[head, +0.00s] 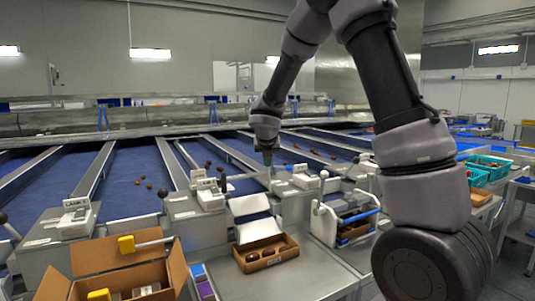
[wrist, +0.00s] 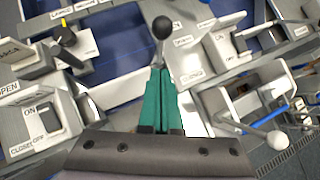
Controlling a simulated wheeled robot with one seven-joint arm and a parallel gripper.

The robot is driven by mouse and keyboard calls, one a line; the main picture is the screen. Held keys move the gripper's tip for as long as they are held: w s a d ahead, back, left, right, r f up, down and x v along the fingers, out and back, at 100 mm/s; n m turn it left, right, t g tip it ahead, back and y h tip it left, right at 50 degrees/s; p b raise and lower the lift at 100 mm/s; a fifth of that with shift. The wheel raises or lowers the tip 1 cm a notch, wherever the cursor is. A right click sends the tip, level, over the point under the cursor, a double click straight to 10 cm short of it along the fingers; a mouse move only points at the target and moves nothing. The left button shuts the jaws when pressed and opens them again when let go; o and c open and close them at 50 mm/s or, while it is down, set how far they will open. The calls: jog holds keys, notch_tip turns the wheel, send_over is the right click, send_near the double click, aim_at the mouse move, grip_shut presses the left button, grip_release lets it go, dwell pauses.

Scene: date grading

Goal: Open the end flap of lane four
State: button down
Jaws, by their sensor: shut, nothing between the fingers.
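My gripper (head: 268,168) is over the row of lane-end housings in the head view, close to a lever. In the wrist view its green fingers (wrist: 161,72) are together and empty. A lever with a black ball knob (wrist: 162,28) stands just beyond the fingertips; its rod lines up with them, and I cannot tell whether they touch. The lane number plates, such as one on a left housing (head: 76,217), are too small to read, so I cannot tell which lever is lane four's.
A cardboard box (head: 130,262) stands at front left. A brown tray (head: 266,254) of dates and a tool caddy (head: 342,218) sit on the front bench. A white-ball lever (wrist: 276,140) is right of my fingers. Blue lanes (head: 130,180) with a few dates stretch behind the housings.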

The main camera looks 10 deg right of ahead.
jog(key=w, duration=0.3)
jog(key=w+f, duration=0.1)
jog(key=shift+w+d, duration=0.35)
jog(key=shift+d, duration=0.05)
jog(key=w+a, duration=0.2)
jog(key=w, duration=0.4)
jog(key=shift+w+f, duration=0.35)
jog(key=shift+s+a+r, duration=0.1)
jog(key=shift+a, duration=0.05)
